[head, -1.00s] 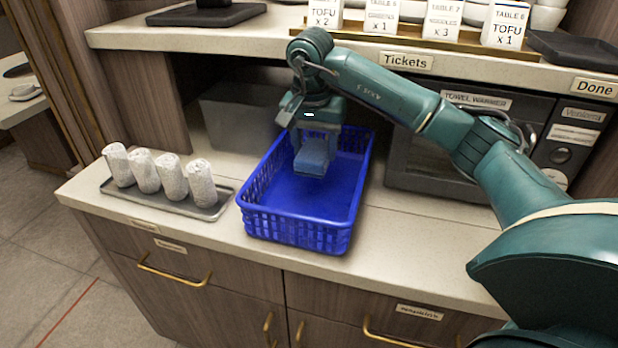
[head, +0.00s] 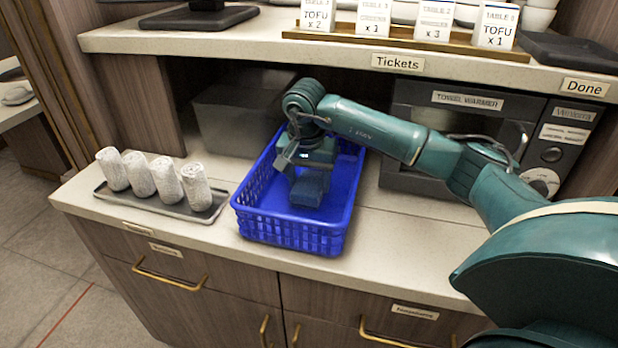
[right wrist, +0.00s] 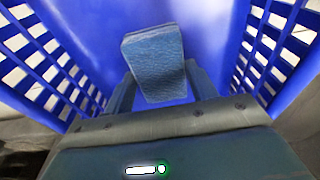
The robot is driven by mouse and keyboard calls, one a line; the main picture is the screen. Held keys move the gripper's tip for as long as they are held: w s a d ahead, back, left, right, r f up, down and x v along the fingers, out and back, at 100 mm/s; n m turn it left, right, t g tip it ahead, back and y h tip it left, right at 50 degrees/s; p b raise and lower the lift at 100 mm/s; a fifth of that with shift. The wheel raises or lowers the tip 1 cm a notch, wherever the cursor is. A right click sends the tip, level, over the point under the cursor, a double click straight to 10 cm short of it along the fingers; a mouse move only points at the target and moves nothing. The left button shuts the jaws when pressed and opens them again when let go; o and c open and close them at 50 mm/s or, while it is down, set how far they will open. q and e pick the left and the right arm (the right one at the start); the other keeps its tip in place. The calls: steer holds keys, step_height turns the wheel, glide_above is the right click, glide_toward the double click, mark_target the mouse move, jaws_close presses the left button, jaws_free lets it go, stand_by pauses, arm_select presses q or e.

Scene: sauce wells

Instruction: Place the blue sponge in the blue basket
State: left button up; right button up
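The blue sponge (head: 309,189) is a dull blue block inside the blue basket (head: 290,233), low between its walls. My right gripper (head: 309,174) reaches down into the basket from above and is shut on the sponge. In the right wrist view the sponge (right wrist: 155,62) sits between the two fingers, slightly tilted, with the basket's blue floor behind it. I cannot tell whether the sponge touches the floor. My left gripper is not in view.
A grey tray (head: 160,208) with several rolled white towels stands left of the basket. A towel warmer (head: 460,125) is behind on the right. A shelf (head: 270,38) with ticket cards overhangs the counter. A grey bin (head: 230,125) stands behind the basket.

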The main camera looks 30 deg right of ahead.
mark_target(307, 188)
steer(key=o, duration=0.4)
steer(key=shift+r, duration=0.25)
steer(key=r, duration=0.4)
steer(key=a+r, duration=0.1)
steer(key=r, duration=0.2)
steer(key=s+r, duration=0.1)
steer(key=r, duration=0.3)
steer(key=shift+a+r, duration=0.15)
steer(key=shift+r, duration=0.2)
steer(key=shift+s, duration=0.1)
